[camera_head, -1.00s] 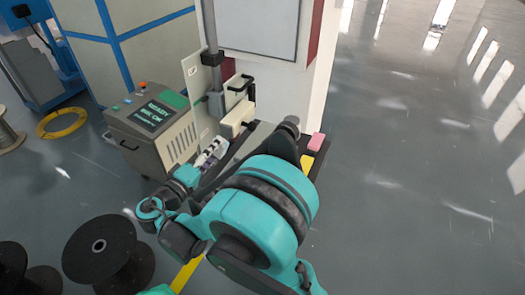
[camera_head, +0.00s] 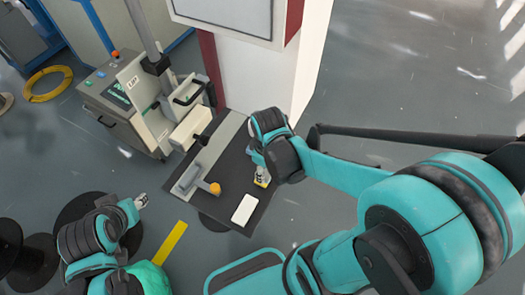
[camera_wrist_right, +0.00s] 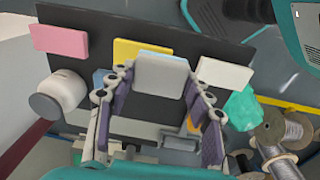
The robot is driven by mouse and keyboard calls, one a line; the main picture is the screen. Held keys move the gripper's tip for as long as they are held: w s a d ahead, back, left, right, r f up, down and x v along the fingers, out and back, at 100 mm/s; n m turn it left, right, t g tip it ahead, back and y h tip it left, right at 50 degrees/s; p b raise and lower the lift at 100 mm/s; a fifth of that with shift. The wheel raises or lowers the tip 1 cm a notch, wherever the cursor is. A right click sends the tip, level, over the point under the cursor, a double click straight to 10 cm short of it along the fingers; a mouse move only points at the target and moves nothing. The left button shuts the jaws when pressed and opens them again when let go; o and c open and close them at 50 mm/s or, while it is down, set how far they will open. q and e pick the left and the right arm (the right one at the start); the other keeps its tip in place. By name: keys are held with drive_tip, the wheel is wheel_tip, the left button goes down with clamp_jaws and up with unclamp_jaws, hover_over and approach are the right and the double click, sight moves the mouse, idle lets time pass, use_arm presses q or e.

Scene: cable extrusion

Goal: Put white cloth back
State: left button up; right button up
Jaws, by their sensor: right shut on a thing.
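My right gripper (camera_head: 262,176) is low over the dark platform (camera_head: 232,163), with a yellow piece (camera_head: 262,183) beneath its tips. In the right wrist view its fingers (camera_wrist_right: 160,92) are shut on a pale, whitish flat cloth (camera_wrist_right: 160,72) with a light-blue upper edge. Another white flat piece (camera_head: 243,209) lies on the platform near its front corner, apart from the gripper; it also shows in the wrist view (camera_wrist_right: 225,73). My left gripper (camera_head: 141,201) is left of the platform, away from the cloths; its jaw opening is too small to tell.
In the wrist view a pink piece (camera_wrist_right: 58,40) and the yellow piece (camera_wrist_right: 140,50) lie on the dark platform. The extrusion machine (camera_head: 130,100) stands behind to the left. A white column (camera_head: 265,75) rises behind. Spools (camera_wrist_right: 280,130) show at the wrist view's right.

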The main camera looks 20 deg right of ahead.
drive_tip(key=shift+s+a+r, duration=0.1)
drive_tip(key=shift+a+r, duration=0.2)
drive_tip(key=shift+w+a+f, duration=0.2)
drive_tip(key=shift+a, duration=0.05)
drive_tip(key=b, duration=0.4)
hover_over(241, 171)
wheel_tip(241, 171, down, 6)
drive_tip(key=shift+f, duration=0.25)
wheel_tip(241, 171, down, 4)
drive_tip(key=shift+f+b, duration=0.1)
drive_tip(key=shift+b, duration=0.45)
drive_tip(key=o, duration=1)
